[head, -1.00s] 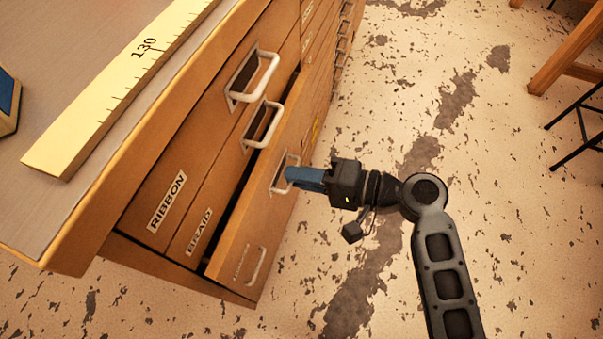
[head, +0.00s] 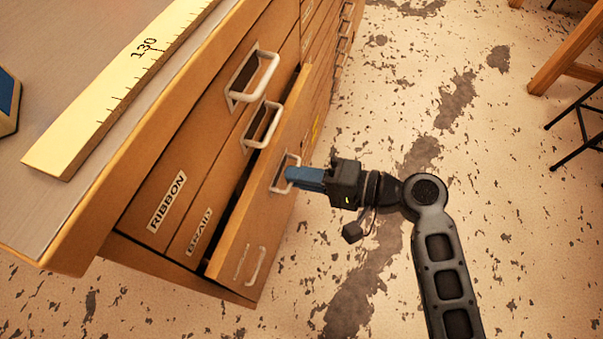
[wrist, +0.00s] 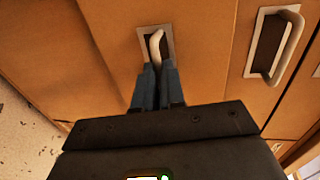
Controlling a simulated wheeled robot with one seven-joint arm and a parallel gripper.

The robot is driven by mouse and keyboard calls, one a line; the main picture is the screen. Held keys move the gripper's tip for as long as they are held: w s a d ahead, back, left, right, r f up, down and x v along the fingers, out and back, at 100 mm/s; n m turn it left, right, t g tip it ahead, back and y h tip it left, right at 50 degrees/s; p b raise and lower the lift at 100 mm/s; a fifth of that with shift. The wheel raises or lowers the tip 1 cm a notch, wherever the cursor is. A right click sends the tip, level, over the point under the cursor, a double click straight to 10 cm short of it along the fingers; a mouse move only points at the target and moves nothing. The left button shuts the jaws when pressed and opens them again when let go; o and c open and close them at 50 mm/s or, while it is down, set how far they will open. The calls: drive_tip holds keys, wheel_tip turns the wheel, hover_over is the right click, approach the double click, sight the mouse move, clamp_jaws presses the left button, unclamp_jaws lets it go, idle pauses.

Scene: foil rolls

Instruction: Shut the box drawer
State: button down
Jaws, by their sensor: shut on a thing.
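A brown cabinet drawer (head: 262,215) stands partly pulled out below the drawers labelled RIBBON and BRAID, with a dark gap behind its front. I cannot read a box label on it. My gripper (head: 291,175) is at this drawer's front, its blue fingers shut on the pale handle (head: 281,183). In the wrist view the handle (wrist: 156,46) stands between the two fingers (wrist: 157,80), which hide its lower part.
The RIBBON drawer (head: 150,205) and BRAID drawer (head: 196,235) look closed, their handles sticking out above. A yellow ruler (head: 120,85) lies on the worktop. Speckled floor (head: 400,90) is clear right of the cabinet; a wooden-legged piece (head: 565,60) stands at upper right.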

drive_tip(key=shift+a, duration=0.1)
drive_tip(key=shift+r+x, duration=0.15)
drive_tip(key=shift+x, duration=0.55)
drive_tip(key=shift+r+x, duration=0.15)
drive_tip(key=shift+x, duration=0.55)
drive_tip(key=shift+w, duration=0.1)
drive_tip(key=c, duration=1.2)
unclamp_jaws()
drive_tip(key=shift+a, duration=0.1)
drive_tip(key=p, duration=0.1)
approach(278, 172)
drive_tip(key=shift+w+a, duration=0.15)
drive_tip(key=shift+a, duration=0.2)
drive_tip(key=shift+f, duration=0.1)
